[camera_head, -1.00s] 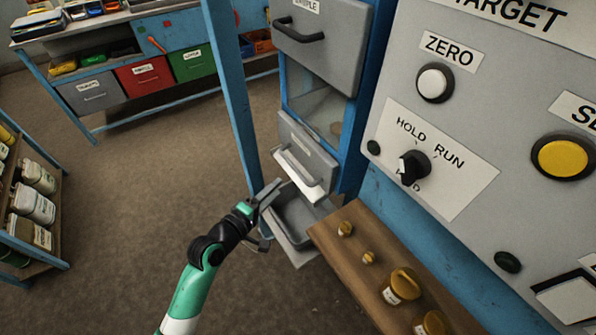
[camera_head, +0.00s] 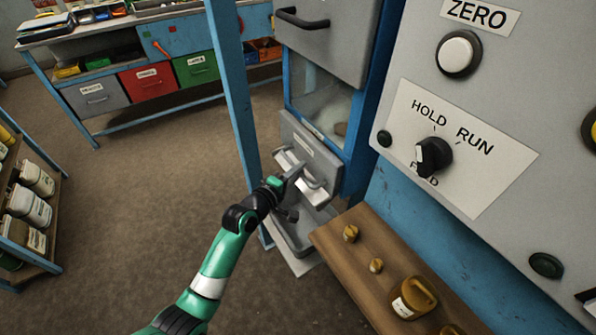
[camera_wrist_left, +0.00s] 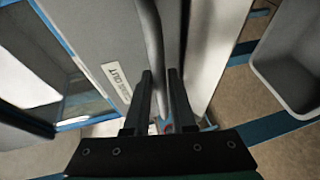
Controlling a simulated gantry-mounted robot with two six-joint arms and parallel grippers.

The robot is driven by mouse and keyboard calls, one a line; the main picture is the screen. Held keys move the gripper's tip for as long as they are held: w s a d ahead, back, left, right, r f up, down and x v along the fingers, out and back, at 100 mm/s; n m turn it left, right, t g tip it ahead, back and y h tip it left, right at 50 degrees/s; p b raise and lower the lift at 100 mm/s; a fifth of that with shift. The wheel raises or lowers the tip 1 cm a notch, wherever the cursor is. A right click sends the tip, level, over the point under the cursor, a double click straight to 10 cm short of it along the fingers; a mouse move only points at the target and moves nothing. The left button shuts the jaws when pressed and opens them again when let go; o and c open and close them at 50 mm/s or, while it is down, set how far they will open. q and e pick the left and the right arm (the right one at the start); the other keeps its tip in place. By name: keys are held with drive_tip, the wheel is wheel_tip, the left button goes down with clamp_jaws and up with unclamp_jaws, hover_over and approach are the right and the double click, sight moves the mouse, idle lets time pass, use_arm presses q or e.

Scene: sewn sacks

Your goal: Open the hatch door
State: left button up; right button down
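The hatch door (camera_head: 309,146) is a grey panel with a small label and a pale bar handle, low on the blue-framed cabinet, above a grey tray. My left gripper (camera_head: 296,183) is at its handle in the head view. In the left wrist view, the handle bar (camera_wrist_left: 153,40) runs between the two dark fingers (camera_wrist_left: 160,88), in front of the pale labelled door face (camera_wrist_left: 92,50). How tightly the fingers sit on the bar cannot be told. My right gripper is not in view.
A grey tray (camera_head: 292,238) lies below the hatch. A wooden shelf (camera_head: 345,262) with brass weights (camera_head: 411,296) stands to its right. A blue post (camera_head: 236,100) rises on the left. The control panel (camera_head: 480,190) fills the right. Open floor lies at left.

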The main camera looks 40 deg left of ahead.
use_arm(q)
clamp_jaws()
idle(1.1)
